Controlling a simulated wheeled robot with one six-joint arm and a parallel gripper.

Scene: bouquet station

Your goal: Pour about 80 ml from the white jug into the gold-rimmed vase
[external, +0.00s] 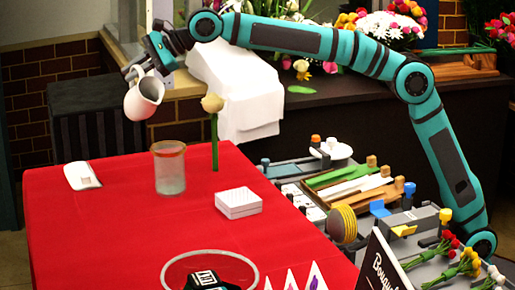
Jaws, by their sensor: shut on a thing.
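The white jug (143,98) is in the air above the far edge of the red table, tilted, up and to the left of the vase. My gripper (136,72) is shut on the jug at its upper side; the fingers are small and partly hidden. The gold-rimmed vase (169,170) stands upright on the red table, a clear glass cylinder with a gold band at its top. The jug is apart from the vase. No stream of liquid shows, and the level in the jug cannot be seen.
A cream flower on a green stem (213,130) stands just right of the vase. A white box (238,203), a folded white item (82,175), a glass bowl (210,262) and small cards (292,279) are on the red table (110,225). A cluttered tool bench is at the right.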

